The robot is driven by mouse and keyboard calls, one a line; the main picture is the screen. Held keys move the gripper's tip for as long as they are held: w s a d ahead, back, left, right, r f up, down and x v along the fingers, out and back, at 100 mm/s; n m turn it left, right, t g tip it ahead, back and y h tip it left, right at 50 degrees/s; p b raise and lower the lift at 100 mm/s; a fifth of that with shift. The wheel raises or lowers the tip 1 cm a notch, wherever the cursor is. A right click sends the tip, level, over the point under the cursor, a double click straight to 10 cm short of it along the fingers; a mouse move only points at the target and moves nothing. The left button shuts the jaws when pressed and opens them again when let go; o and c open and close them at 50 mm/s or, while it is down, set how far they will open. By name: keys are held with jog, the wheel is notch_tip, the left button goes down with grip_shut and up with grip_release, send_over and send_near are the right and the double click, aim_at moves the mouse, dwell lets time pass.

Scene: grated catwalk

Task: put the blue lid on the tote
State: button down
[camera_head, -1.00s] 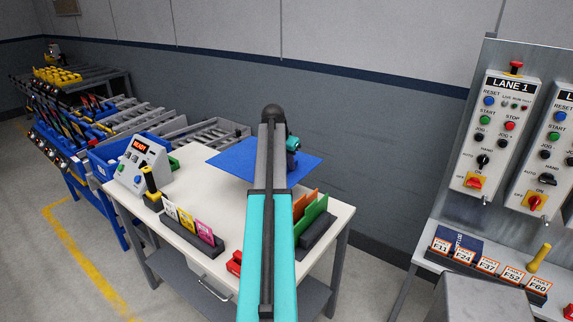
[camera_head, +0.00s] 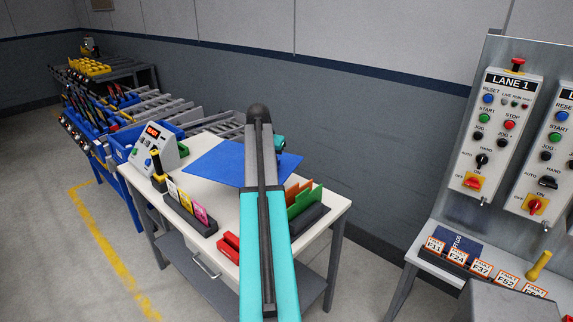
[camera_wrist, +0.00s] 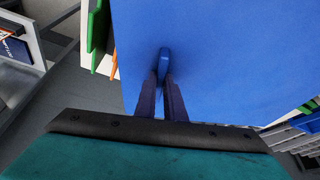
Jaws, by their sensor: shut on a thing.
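The blue lid (camera_head: 215,165) is a flat square sheet held above the back of the white table (camera_head: 240,205). It fills much of the wrist view (camera_wrist: 235,60), with a small raised blue handle (camera_wrist: 164,60) on it. My gripper (camera_wrist: 165,82) is shut on this handle. In the head view my teal and dark arm hides the gripper and part of the lid. I cannot make out the tote for certain; whatever lies directly under the lid is hidden.
A READY display box (camera_head: 153,147) and a card rack (camera_head: 190,214) stand on the table's left. Orange and green cards (camera_head: 305,200) stand in a holder at right. Red blocks (camera_head: 229,245) lie at the front. Roller conveyors (camera_head: 185,112) are behind left; a control panel (camera_head: 507,130) stands right.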

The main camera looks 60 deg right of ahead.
jog(key=w+a+n+t+y+b, duration=0.1)
jog(key=w+a+n, duration=0.2)
jog(key=w+a, duration=0.6)
jog(key=w+a+f+n+t+b, duration=0.1)
jog(key=w+a+n, duration=0.35)
jog(key=a, duration=0.85)
jog(key=w+a+n+t+y+b, duration=0.1)
jog(key=w+a, duration=0.8)
jog(key=a, duration=0.2)
jog(key=w+a+f+n+t+y+b, duration=0.1)
jog(key=a+n, duration=0.8)
jog(key=a, duration=2.7)
jog(key=w+y+b, duration=0.1)
jog(key=b, duration=0.1)
jog(key=shift+w+a+f+b, duration=0.2)
jog(key=shift+w+a+b, duration=0.1)
jog(key=shift+w, duration=0.1)
jog(key=shift+d, duration=0.1)
